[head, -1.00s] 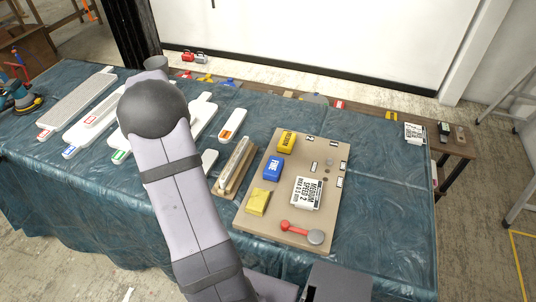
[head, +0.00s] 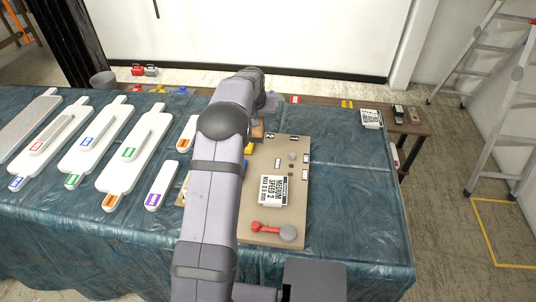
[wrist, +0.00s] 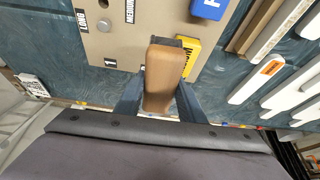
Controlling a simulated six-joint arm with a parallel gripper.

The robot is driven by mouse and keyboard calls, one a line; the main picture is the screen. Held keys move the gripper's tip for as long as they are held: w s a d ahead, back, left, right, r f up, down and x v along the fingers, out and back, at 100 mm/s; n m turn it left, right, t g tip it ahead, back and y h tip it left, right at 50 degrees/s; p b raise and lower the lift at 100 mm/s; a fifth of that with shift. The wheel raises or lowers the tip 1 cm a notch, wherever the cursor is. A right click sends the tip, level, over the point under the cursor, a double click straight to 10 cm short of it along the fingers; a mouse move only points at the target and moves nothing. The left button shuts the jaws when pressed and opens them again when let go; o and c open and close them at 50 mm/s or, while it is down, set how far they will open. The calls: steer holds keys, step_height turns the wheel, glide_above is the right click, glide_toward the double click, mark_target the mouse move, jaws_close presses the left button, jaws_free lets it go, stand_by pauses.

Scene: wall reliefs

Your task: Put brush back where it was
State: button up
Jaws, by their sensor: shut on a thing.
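The brush shows in the wrist view as a brown wooden block (wrist: 165,75) with a dark strip at its far end. My gripper (wrist: 160,88) is shut on it, one finger on each side. The brush is over the edge of a tan board (wrist: 115,50), next to a yellow block (wrist: 190,58); I cannot tell whether it touches the board. In the head view the tan board (head: 262,222) lies right of my arm, and a small brown part of the brush (head: 258,131) shows at its far end. My arm hides most of the gripper there.
The board carries a white printed card (head: 272,191), a red-handled piece with a grey disc (head: 287,232), small labels and a blue block (wrist: 208,8). White sanding boards (head: 137,155) lie to the left.

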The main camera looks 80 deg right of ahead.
steer(key=shift+m, duration=0.3)
steer(key=shift+s+d+f+p, duration=0.1)
steer(key=shift+s+f+p, duration=0.5)
steer(key=shift+f, duration=1.1)
steer(key=shift+s+d+f+p, duration=0.1)
steer(key=shift+s+f+p, duration=0.45)
steer(key=shift+f, duration=1.15)
steer(key=shift+s+d+f+p, duration=0.1)
steer(key=shift+s+f+p, duration=0.5)
steer(key=shift+f, duration=1.1)
steer(key=shift+f, duration=0.2)
steer(key=o, duration=1)
steer(key=shift+a+r, duration=0.15)
steer(key=shift+r, duration=0.5)
steer(key=b+v, duration=0.3)
steer(key=v, duration=0.8)
steer(key=shift+w, duration=0.2)
